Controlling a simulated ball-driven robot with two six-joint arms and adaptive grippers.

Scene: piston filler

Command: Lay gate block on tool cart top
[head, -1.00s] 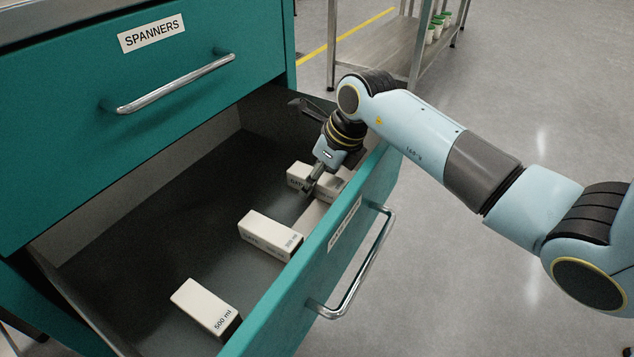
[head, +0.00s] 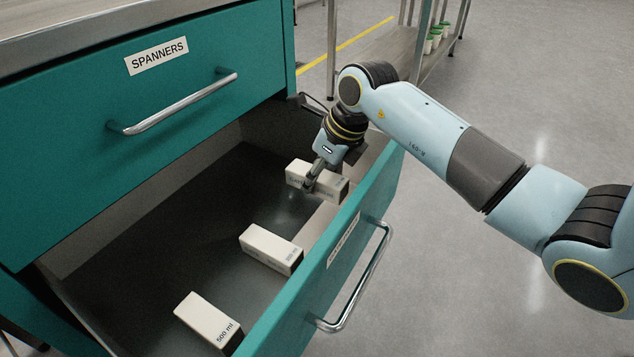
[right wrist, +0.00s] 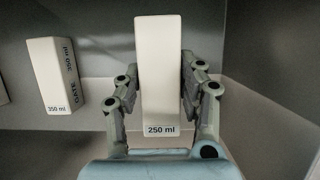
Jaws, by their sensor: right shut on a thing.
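A white gate block marked 250 ml (right wrist: 158,75) is between the fingers of my right gripper (right wrist: 158,100) in the right wrist view. In the head view my right gripper (head: 311,184) is shut on this block (head: 332,189), inside the open lower drawer (head: 130,235) near its right end. Whether the block touches the drawer floor is hard to tell. The teal tool cart's grey top (head: 62,22) shows only as a strip at the upper left. My left gripper is not in view.
A block marked 350 ml (head: 268,246) and one marked 500 ml (head: 207,318) lie in the drawer. The drawer front with its handle (head: 360,275) and the closed SPANNERS drawer (head: 60,110) flank the space. A steel rack (head: 385,65) stands behind.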

